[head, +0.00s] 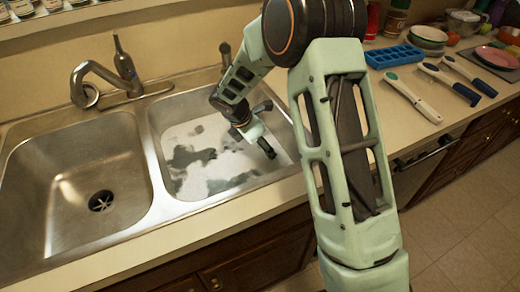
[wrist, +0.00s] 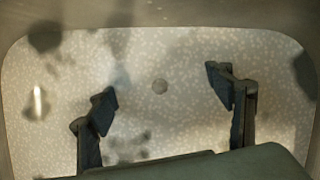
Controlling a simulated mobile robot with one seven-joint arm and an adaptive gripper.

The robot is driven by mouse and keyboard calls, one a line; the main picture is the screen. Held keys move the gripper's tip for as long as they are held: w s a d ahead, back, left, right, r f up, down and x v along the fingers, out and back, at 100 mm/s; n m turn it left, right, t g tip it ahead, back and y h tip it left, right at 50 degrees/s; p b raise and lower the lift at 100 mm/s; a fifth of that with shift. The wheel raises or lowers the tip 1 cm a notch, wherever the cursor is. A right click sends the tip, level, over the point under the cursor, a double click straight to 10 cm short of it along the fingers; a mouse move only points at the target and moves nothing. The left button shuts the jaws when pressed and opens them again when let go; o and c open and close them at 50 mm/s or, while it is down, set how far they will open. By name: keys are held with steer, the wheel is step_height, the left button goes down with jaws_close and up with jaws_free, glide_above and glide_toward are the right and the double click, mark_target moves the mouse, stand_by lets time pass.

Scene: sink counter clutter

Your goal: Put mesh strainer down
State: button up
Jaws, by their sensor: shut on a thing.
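My gripper (head: 264,146) is low inside the right sink basin (head: 157,140), toward its right side. The strainer's outline cannot be made out between the fingers. The pale, speckled basin floor (wrist: 190,130) shows below, with dark blurred patches and a small round grey spot between the fingertips. I cannot tell whether the strainer touches the floor.
The left basin (head: 85,185) is empty, with a drain. On the right counter are a blue ice tray (head: 394,56), several handled utensils (head: 413,97), bowls (head: 429,37) and a pink plate (head: 497,57).

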steer(key=shift+f, duration=0.5)
steer(key=shift+f, duration=0.15)
steer(key=o, duration=1.1)
steer(key=shift+c, duration=0.2)
steer(key=shift+a+r, duration=0.15)
steer(key=shift+r, duration=0.35)
steer(key=p+v, duration=0.1)
steer(key=v, duration=1)
steer(key=shift+r, duration=0.2)
